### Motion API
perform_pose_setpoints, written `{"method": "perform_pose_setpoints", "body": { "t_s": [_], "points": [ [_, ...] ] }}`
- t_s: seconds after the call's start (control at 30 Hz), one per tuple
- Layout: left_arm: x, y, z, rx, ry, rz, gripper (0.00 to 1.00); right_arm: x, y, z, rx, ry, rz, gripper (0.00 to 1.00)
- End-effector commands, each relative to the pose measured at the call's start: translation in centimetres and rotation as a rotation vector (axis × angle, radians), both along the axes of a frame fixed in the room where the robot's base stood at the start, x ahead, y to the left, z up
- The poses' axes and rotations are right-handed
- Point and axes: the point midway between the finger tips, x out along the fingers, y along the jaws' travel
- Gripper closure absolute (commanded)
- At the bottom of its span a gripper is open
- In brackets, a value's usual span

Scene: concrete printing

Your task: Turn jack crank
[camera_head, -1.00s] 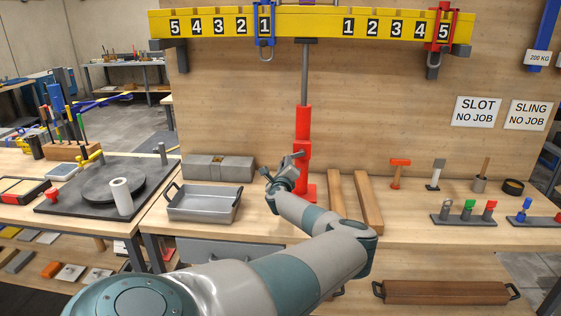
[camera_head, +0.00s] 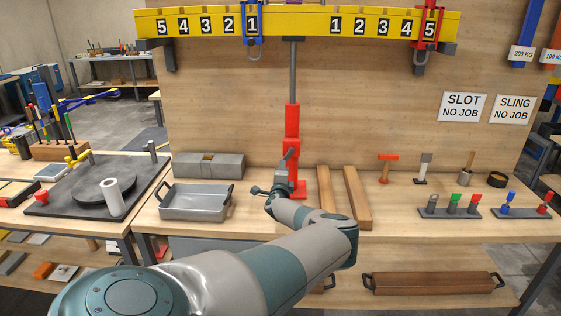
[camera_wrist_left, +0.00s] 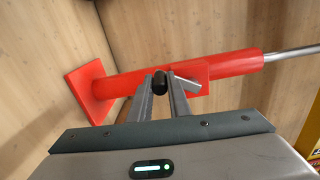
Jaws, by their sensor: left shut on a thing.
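The red jack (camera_head: 292,122) stands upright on the bench, its grey rod reaching up to the yellow numbered beam (camera_head: 310,22). It also shows in the left wrist view (camera_wrist_left: 225,66), lying sideways across the picture. A grey crank (camera_head: 288,158) sits on the jack's front and slants down. My left gripper (camera_head: 281,178) is low in front of the jack. In the left wrist view its two fingers (camera_wrist_left: 162,80) are shut about the crank's black knob (camera_wrist_left: 160,82). My own wrist and forearm hide part of the bench below. My right gripper is in neither view.
A grey tray (camera_head: 225,207) and a grey block (camera_head: 208,165) stand left of the jack. Two wooden bars (camera_head: 357,198) lie close on the right. Small tools and colored pegs stand farther right. A wooden board (camera_head: 293,85) rises behind.

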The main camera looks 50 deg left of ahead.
Motion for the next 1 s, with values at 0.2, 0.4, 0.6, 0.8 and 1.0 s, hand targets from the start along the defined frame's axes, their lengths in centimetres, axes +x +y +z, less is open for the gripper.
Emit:
{"method": "perform_pose_setpoints", "body": {
  "t_s": [0.2, 0.4, 0.6, 0.8, 1.0],
  "points": [
    [0.18, -0.23, -0.28, -0.005, 0.0, -0.004, 1.0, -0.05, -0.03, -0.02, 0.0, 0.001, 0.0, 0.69],
    [0.21, -0.26, -0.26, -0.004, 0.001, -0.005, 0.74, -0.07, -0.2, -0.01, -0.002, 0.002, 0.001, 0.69],
    [0.14, -0.16, -0.14, -0.002, -0.001, -0.003, 0.64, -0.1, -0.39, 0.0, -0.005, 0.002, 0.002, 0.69],
    [0.06, -0.16, -0.08, -0.002, -0.001, -0.002, 0.64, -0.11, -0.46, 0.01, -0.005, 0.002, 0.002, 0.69],
    [-0.39, -0.69, -0.07, -0.001, -0.001, -0.002, 0.64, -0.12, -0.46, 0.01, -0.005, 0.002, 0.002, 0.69]
  ]
}}
